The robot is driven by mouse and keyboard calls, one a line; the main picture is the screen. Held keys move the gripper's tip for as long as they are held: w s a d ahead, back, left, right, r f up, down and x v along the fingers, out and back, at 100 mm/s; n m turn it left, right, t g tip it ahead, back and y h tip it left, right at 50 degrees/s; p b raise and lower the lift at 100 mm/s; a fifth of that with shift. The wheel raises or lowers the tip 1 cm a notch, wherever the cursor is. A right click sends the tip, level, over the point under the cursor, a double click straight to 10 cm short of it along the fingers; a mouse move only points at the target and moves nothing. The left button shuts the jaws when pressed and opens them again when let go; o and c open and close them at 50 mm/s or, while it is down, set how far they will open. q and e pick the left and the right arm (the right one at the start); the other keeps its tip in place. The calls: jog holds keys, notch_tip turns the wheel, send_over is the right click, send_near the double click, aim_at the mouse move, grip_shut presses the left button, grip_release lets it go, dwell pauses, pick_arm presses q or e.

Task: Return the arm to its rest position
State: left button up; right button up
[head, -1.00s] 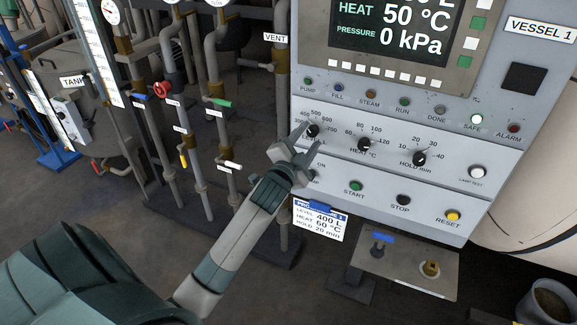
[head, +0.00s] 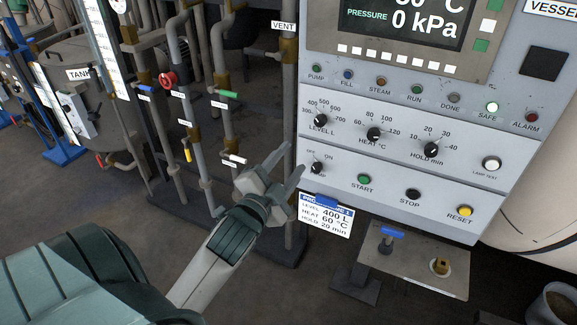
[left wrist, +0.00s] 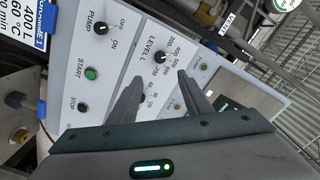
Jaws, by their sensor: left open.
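My left gripper (head: 284,168) is open and empty in the head view, just left of the control panel's lower left edge, apart from the knobs. Its two fingers (left wrist: 160,100) reach toward the panel in the left wrist view. The control panel (head: 440,170) carries the level knob (head: 320,120), the heat knob (head: 373,134), the hold knob (head: 431,149) and the pump switch (head: 316,168). The level knob also shows in the left wrist view (left wrist: 160,58). My right gripper is in neither view.
A programme card (head: 325,214) hangs under the panel. A metal plate with a blue-handled valve (head: 391,232) is below. Open floor (head: 85,205) lies at left.

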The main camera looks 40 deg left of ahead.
pick_arm(q)
jog(key=shift+s, duration=0.2)
dwell(0.5)
jog(key=w+f+g+h, duration=0.1)
jog(key=w+f+g, duration=0.2)
jog(key=f, duration=1.3)
jog(key=s+d+f+n+g+h, duration=0.1)
jog(key=s+d+f+g, duration=0.15)
jog(key=f, duration=0.95)
jog(key=s+d+f+n+g+b, duration=0.1)
jog(key=s+f, duration=0.2)
jog(key=f, duration=0.9)
jog(key=s+d+f+n+g+h, duration=0.1)
jog(key=s+f+g, duration=0.15)
jog(key=f, duration=0.85)
jog(key=s+d+f+n+g+h, duration=0.1)
jog(key=s+d+f+g, duration=0.15)
jog(key=s+f, duration=0.7)
jog(key=s+d+f+g, duration=0.1)
jog(key=s+d+f, duration=0.2)
jog(key=s+f, duration=0.65)
jog(key=s+d+f+n+g, duration=0.1)
jog(key=s+f+g, duration=0.1)
jog(key=s, duration=0.8)
jog(key=s+d+f+g, duration=0.1)
jog(key=s+f, duration=0.4)
jog(key=s, duration=0.6)
jog(key=shift+d+f+n+g+b, duration=0.25)
jog(key=shift+d+n+g+b, duration=0.15)
jog(key=shift+g, duration=0.05)
